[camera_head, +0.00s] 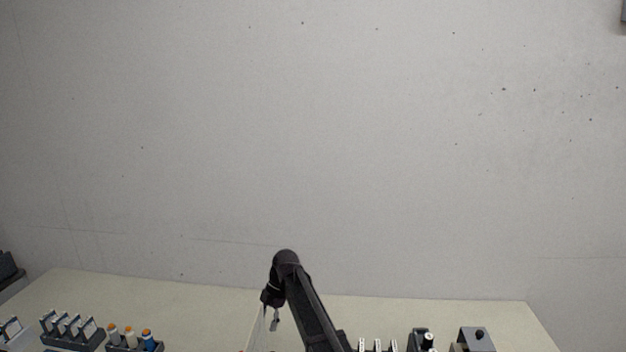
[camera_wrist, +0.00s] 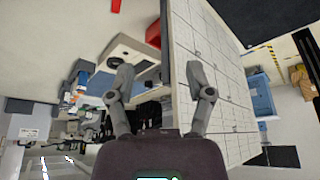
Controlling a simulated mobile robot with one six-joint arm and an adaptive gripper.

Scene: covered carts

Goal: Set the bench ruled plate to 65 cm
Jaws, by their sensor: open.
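My gripper (camera_wrist: 158,68) is open in the wrist view, with its two fingers spread apart and nothing held between them. A large pale panel with ruled lines and small marks (camera_wrist: 222,95) fills the middle right of that view; it looks like the ruled plate, but I cannot read any numbers. Its near edge runs between my fingers, and the right finger overlaps its face. Contact cannot be told. In the head view my gripper (camera_head: 272,312) hangs low over the bench, small and dark. A thin pale edge beside it may be the plate seen edge-on.
The pale bench top (camera_head: 190,300) spans the head view's bottom. A rack of grey clips (camera_head: 72,328) and orange- and blue-capped bottles (camera_head: 130,338) stand at left. A dark box with a knob (camera_head: 475,340) stands at right. The wrist view also shows a blue bin (camera_wrist: 259,95).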

